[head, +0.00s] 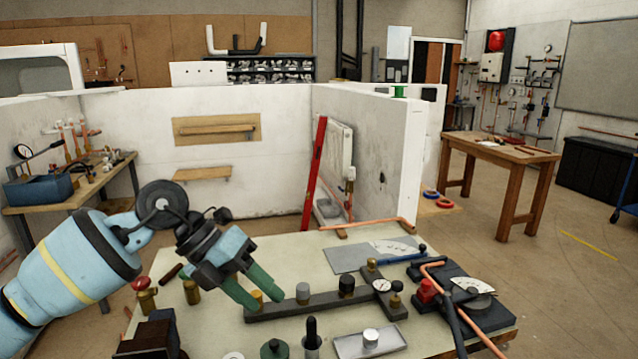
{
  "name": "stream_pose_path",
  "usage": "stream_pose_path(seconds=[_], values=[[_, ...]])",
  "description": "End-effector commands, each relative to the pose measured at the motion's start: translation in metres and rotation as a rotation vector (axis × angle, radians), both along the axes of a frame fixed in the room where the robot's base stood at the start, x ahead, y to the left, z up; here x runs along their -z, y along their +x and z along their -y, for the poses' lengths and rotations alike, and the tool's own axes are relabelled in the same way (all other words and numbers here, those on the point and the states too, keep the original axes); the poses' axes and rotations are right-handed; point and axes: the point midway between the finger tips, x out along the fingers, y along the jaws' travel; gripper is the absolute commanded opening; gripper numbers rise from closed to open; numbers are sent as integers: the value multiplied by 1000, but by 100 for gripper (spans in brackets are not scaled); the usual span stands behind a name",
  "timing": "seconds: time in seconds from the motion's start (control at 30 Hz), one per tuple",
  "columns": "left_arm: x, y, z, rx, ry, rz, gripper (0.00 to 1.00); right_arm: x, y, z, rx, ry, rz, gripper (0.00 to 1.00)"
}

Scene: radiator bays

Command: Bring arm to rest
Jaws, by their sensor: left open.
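My left arm comes in from the left, light blue with a yellow band. My left gripper (254,296) has green fingers and is open. It hangs over the left part of the workbench (230,335), tilted down to the right. One fingertip overlaps the left end of a dark bar with knobs (310,305) in the picture; I cannot tell whether they touch. Nothing shows between the fingers. My right gripper is not in view.
Brass valves (192,291) and a dark block (150,335) crowd the bench near my left arm. A pipe bender (455,290) with copper pipe lies at the right. A radiator (336,165) and red level (315,172) stand behind.

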Motion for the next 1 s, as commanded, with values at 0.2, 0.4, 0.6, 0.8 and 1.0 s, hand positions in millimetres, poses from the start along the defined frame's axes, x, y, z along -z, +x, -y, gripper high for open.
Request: stream_pose_path(seconds=[0.2,0.4,0.6,0.8,1.0], values=[[37,-37,64,39,-411,-190,48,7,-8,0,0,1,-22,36],[49,-55,93,-59,-776,-362,48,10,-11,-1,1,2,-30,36],[66,-55,93,-274,-1095,-535,48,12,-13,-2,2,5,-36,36],[103,-46,71,-578,-1330,-695,48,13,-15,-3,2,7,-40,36],[171,-46,32,-980,-1479,-853,48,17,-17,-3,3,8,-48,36]])
